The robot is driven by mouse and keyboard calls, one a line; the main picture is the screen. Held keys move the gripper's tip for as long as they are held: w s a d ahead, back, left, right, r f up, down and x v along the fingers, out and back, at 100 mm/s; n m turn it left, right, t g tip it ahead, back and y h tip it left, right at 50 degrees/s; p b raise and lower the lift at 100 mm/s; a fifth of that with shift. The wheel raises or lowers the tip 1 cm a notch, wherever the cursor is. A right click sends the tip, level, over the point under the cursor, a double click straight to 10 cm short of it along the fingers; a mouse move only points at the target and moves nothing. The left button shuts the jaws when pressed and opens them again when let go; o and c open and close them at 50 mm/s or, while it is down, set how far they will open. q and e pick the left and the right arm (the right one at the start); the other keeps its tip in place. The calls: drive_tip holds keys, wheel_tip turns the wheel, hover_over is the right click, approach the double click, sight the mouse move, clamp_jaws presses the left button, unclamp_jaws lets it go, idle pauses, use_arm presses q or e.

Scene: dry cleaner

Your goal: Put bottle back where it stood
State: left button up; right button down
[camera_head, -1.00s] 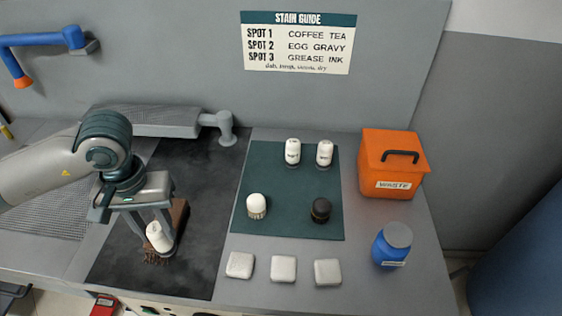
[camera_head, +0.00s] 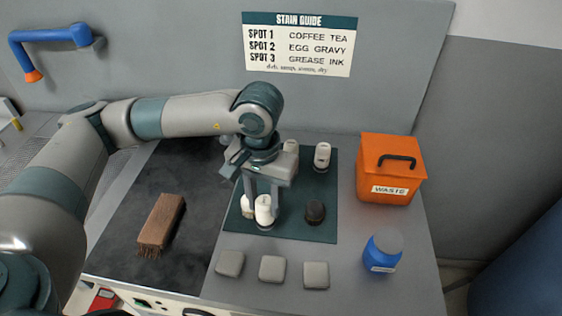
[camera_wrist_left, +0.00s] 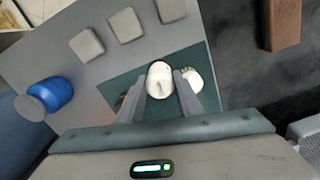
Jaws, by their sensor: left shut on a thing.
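My left gripper (camera_head: 263,210) is shut on a white bottle (camera_head: 264,211) over the left part of the dark green mat (camera_head: 285,230). The bottle also shows between the fingers in the left wrist view (camera_wrist_left: 160,79). I cannot tell whether its base touches the mat. A white round-topped brush (camera_head: 246,205) stands close beside it on the left. Two other white bottles stand at the back of the mat: one (camera_head: 322,155) is clear, the other (camera_head: 291,146) is partly hidden by my gripper. My right gripper is out of view.
A dark round item (camera_head: 315,211) stands right of the held bottle. Several pale blocks (camera_head: 272,269) line the front. An orange waste bin (camera_head: 390,170) and blue jar (camera_head: 382,253) are at the right. A brown brush (camera_head: 160,222) lies on the black surface at left.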

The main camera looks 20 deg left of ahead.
use_arm(q)
drive_tip(key=shift+d, duration=0.2)
drive_tip(key=shift+w, duration=0.1)
drive_tip(key=shift+w+r, duration=0.1)
drive_tip(key=shift+w, duration=0.1)
drive_tip(key=w+a+r+n+p, duration=0.1)
drive_tip(key=w+a+r+n, duration=0.2)
drive_tip(key=w+a+n, duration=0.3)
drive_tip(key=w+a+r+n+p, duration=0.1)
drive_tip(key=w+a+r+n, duration=0.2)
drive_tip(key=w+n, duration=0.9)
drive_tip(key=shift+w+a+r+n, duration=0.15)
drive_tip(key=shift+w+a+n, duration=0.15)
drive_tip(key=shift+w+a, duration=1.05)
drive_tip(key=shift+s+p, duration=0.1)
drive_tip(key=shift+p, duration=0.2)
